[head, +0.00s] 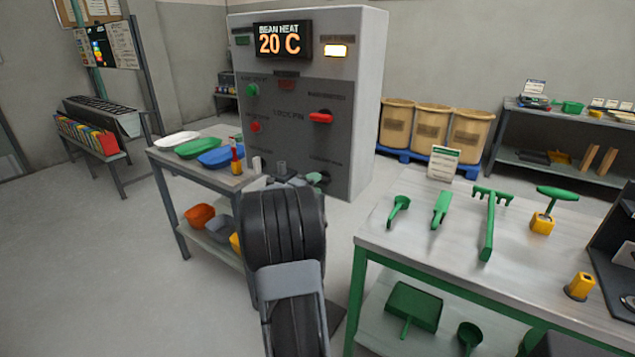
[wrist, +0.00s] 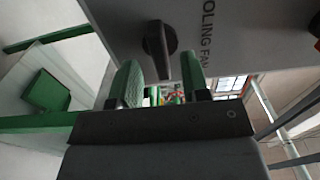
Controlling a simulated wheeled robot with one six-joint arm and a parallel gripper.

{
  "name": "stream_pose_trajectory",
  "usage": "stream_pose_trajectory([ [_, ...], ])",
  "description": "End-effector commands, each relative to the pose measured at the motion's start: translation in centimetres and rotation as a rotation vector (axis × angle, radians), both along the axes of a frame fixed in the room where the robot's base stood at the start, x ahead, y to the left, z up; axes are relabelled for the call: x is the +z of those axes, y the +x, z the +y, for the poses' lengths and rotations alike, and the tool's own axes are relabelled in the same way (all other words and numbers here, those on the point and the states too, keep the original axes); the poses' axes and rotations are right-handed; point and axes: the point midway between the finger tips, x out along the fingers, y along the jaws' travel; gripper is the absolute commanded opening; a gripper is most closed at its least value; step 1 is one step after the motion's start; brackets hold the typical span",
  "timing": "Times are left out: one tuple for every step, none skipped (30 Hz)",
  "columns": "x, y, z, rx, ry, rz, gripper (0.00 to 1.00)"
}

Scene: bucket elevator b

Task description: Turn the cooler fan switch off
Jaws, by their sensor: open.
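The cooler fan switch is a black rotary knob (wrist: 158,45) on the grey panel face, beside lettering that reads "OLING FAN" in the wrist view. Its raised bar runs roughly along the lettering's line. My gripper (wrist: 160,70) is open, with one green finger on each side of the bar's lower end. I cannot tell whether a finger touches it. In the head view my gripper (head: 304,180) is at the lower part of the control cabinet (head: 357,60), and the knob itself is hidden or too small to make out there.
The cabinet also carries a red handle (head: 321,117), a green button (head: 252,90), a red button (head: 256,127) and a display (head: 283,40) reading 20 C. A tool table (head: 400,235) stands right, and a tray table (head: 180,165) left. Open floor lies at left.

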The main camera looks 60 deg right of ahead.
Motion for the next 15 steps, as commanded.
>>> stream_pose_trajectory([
  [0.0,0.0,-0.6,-0.001,0.0,0.0,0.43],
  [0.0,0.0,-0.8,-0.001,0.001,0.0,0.43],
  [0.0,0.0,-1.1,0.0,0.001,0.0,0.43],
  [0.0,0.0,-1.3,0.0,0.0,0.0,0.43],
  [0.0,0.0,-1.5,0.0,0.0,0.0,0.43],
  [0.0,0.0,-1.6,0.0,0.001,0.0,0.43],
  [0.0,0.0,-1.7,0.0,0.001,0.0,0.43],
  [0.0,0.0,-1.8,0.0,0.001,0.0,0.43],
  [0.0,0.0,-1.9,0.0,0.001,0.0,0.43],
  [0.0,0.0,-1.9,0.0,0.0,0.0,0.43],
  [0.0,0.0,-1.9,0.0,0.0,0.0,0.43],
  [0.0,0.0,-1.9,0.001,0.0,0.0,0.43],
  [0.0,0.0,-1.9,0.001,0.0,0.0,0.43],
  [0.0,0.0,-1.9,0.001,0.0,0.0,0.43],
  [0.0,0.0,-1.9,0.001,0.0,0.0,0.43],
])
